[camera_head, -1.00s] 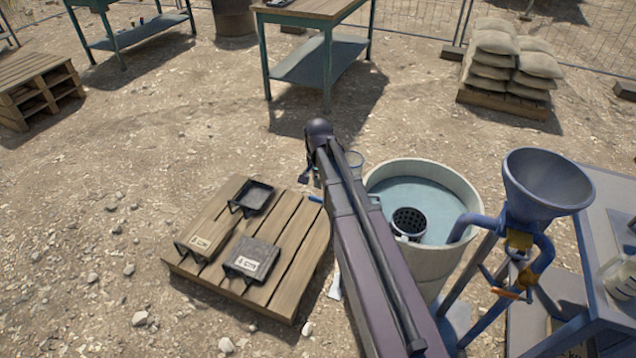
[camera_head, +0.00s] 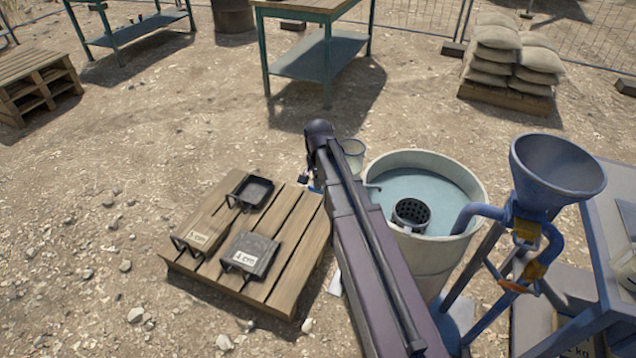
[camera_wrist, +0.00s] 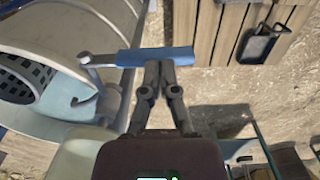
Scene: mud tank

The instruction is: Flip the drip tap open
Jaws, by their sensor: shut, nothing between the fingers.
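The drip tap shows in the wrist view as a grey stem (camera_wrist: 100,60) at the tank wall with a flat blue lever (camera_wrist: 155,57) running sideways from it. My gripper (camera_wrist: 160,66) is shut and empty. Its two fingertips are right at the lever's lower edge in the picture; whether they touch it I cannot tell. The round pale tank (camera_head: 440,265), holding bluish-grey liquid, stands right of my arm in the head view. There my arm hides most of the tap and the gripper. Whether the tap is open or shut I cannot tell.
A pallet (camera_head: 290,250) with several dark-edged trays lies left of my arm. A clear cup (camera_head: 352,152) shows behind the tank's left rim. A blue funnel (camera_head: 557,172) on a pipe frame stands right of the tank.

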